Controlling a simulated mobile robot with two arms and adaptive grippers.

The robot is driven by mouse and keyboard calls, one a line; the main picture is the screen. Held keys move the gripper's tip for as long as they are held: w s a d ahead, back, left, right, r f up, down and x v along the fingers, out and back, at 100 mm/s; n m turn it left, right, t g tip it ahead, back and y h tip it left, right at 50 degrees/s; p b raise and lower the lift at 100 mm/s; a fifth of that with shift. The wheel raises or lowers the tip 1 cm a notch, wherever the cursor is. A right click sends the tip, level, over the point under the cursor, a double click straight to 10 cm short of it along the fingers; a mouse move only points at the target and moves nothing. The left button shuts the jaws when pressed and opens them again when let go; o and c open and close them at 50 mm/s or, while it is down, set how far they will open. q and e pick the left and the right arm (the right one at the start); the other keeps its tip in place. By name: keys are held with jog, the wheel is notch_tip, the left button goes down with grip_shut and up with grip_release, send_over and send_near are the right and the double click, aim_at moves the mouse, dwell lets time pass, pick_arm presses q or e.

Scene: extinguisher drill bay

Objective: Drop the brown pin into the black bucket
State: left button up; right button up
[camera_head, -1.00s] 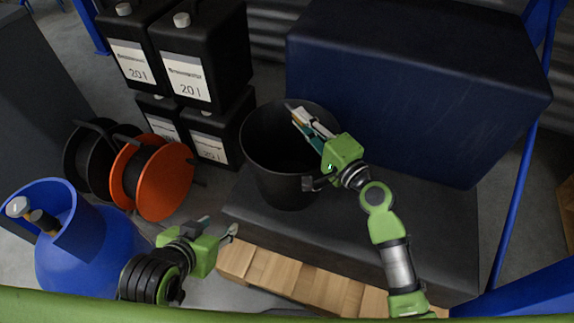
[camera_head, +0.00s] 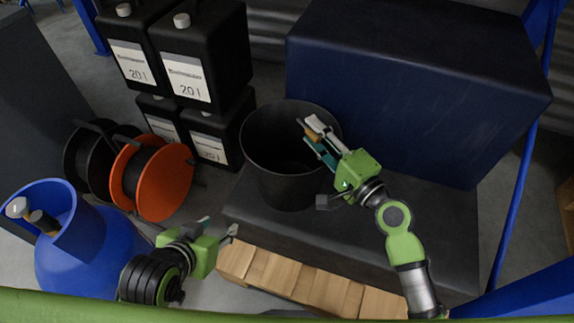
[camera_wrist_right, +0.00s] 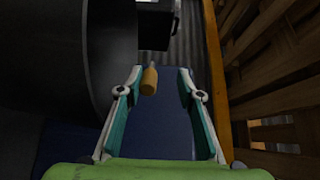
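The black bucket (camera_head: 288,185) stands upright on a dark platform. My right gripper (camera_head: 309,132) is at the bucket's right rim in the head view, its fingers spread. The brown pin (camera_head: 313,136) shows between those fingers; the wrist view also shows the pin (camera_wrist_right: 149,80). There it is close against the left finger, with a clear gap to the right finger; whether it touches is unclear. The bucket wall (camera_wrist_right: 60,60) fills the left of the wrist view. My left gripper (camera_head: 219,226) is open and empty, low and left of the bucket.
A dark blue box (camera_head: 420,80) stands behind and right of the bucket. Black canisters (camera_head: 205,50) are stacked at the back left. An orange reel (camera_head: 165,185) and a blue cylinder (camera_head: 85,250) stand at the left. A wooden pallet edge (camera_head: 290,280) runs along the front.

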jog(key=v, duration=0.7)
jog(key=shift+s, duration=0.1)
